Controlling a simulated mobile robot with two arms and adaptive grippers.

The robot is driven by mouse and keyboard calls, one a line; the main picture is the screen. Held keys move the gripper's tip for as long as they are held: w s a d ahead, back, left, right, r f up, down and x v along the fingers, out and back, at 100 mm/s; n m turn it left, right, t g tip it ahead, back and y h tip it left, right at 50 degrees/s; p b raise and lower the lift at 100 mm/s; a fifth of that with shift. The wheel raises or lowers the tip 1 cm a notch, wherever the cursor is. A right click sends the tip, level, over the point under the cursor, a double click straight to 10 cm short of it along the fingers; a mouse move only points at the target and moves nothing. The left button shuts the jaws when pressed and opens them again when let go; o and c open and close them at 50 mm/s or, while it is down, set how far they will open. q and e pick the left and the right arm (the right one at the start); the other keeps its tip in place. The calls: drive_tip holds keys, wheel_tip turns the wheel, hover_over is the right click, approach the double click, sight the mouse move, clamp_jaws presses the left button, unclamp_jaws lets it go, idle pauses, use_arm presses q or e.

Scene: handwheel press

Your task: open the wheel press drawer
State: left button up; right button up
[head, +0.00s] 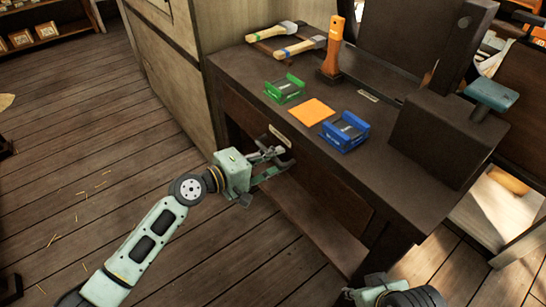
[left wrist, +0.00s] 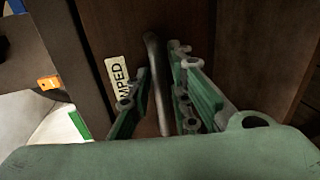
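The wheel press drawer (head: 327,178) is a dark wooden front under the bench top, and it looks shut. A pale label plate (head: 279,135) sits above my gripper; in the left wrist view a label (left wrist: 117,82) reads "MPED", partly covered. My left gripper (head: 270,165) is at the drawer front with its fingers apart. In the left wrist view the drawer's bar handle (left wrist: 157,85) stands between the two green fingers (left wrist: 160,105), with small gaps visible on both sides. My right gripper (head: 385,293) is at the bottom edge, cut off, its fingers unclear.
On the bench top (head: 240,68) are a green tray (head: 285,89), an orange square (head: 312,112), a blue tray (head: 345,132), an upright orange-handled tool (head: 333,48) and two hammers (head: 299,47). A dark block (head: 435,135) stands at right. Floor in front is clear.

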use_arm(q)
drive_tip(key=shift+c, duration=0.6)
clamp_jaws()
drive_tip(key=shift+s+a, duration=0.1)
drive_tip(key=shift+a, duration=0.05)
